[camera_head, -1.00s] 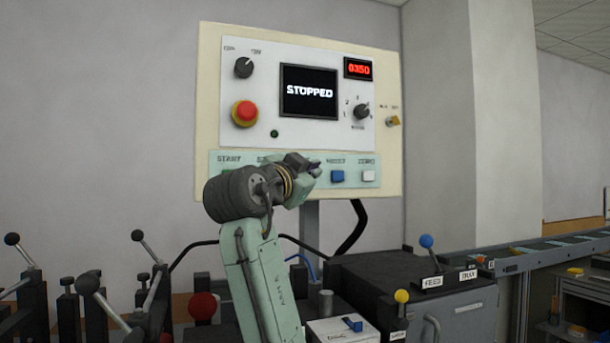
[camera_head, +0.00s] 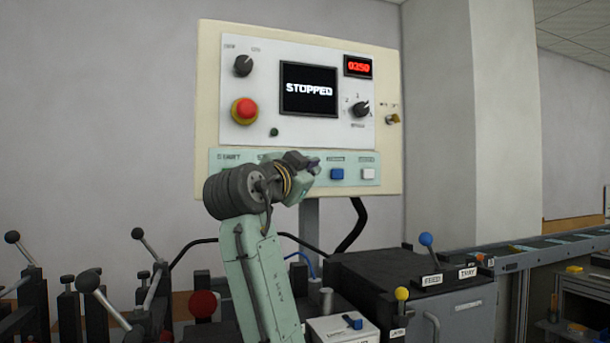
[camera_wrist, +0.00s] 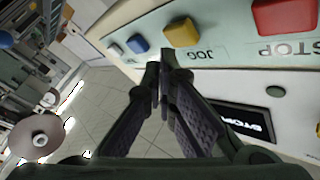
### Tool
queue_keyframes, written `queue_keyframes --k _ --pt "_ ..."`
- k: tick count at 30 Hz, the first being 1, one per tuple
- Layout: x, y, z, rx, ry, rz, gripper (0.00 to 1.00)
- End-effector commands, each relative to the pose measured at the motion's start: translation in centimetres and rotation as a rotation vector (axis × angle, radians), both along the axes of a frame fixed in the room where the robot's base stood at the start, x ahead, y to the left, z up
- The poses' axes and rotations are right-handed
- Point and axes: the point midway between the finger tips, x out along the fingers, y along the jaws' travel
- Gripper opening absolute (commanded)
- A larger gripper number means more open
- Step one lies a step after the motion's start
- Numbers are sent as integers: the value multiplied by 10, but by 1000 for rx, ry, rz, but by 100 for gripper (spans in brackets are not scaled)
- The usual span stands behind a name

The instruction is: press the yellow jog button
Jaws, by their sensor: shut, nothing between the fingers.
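The yellow jog button (camera_wrist: 181,33) sticks out of the pale green button strip in the wrist view, above the JOG label. In the head view my arm hides it. My gripper (camera_wrist: 158,76) is shut and empty. Its fingertips appear a little below and left of the yellow button in the wrist view, apart from it in the picture; the exact gap in depth is unclear. In the head view my gripper (camera_head: 314,165) is in front of the button strip (camera_head: 222,170), left of the blue button.
The blue button (camera_head: 337,174) and white button (camera_head: 368,174) are to the right on the strip. The red stop button (camera_wrist: 285,15) is beside the yellow one. The screen (camera_head: 309,91) reads STOPPED. A red emergency knob (camera_head: 245,109) and levers stand nearby.

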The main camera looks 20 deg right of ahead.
Motion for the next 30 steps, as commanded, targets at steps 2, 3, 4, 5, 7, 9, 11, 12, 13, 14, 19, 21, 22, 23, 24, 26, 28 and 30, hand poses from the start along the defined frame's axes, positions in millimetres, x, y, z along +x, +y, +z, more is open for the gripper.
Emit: queue_keyframes --k 2,3,4,5,7,9,11,12,13,14,19,21,22,23,24,26,28,30 --pt "0 0 0 0 0 0 0" --pt "0 0 0 0 0 0 0" --pt "0 0 0 0 0 0 0" --pt "0 0 0 0 0 0 0" --pt "0 0 0 0 0 0 0" --pt "0 0 0 0 0 0 0" --pt "0 0 0 0 0 0 0" --pt "0 0 0 0 0 0 0" --pt "0 0 0 0 0 0 0" --pt "0 0 0 0 0 0 0" --pt "4 1 0 0 0 1 0" --pt "7 1 0 0 1 3 0" --pt "8 1 0 0 1 2 0" --pt "9 1 0 0 1 2 0" --pt "9 1 0 0 1 1 0" --pt "9 0 0 0 0 0 0" --pt "9 0 0 0 0 0 0" --pt "9 0 0 0 0 0 0"
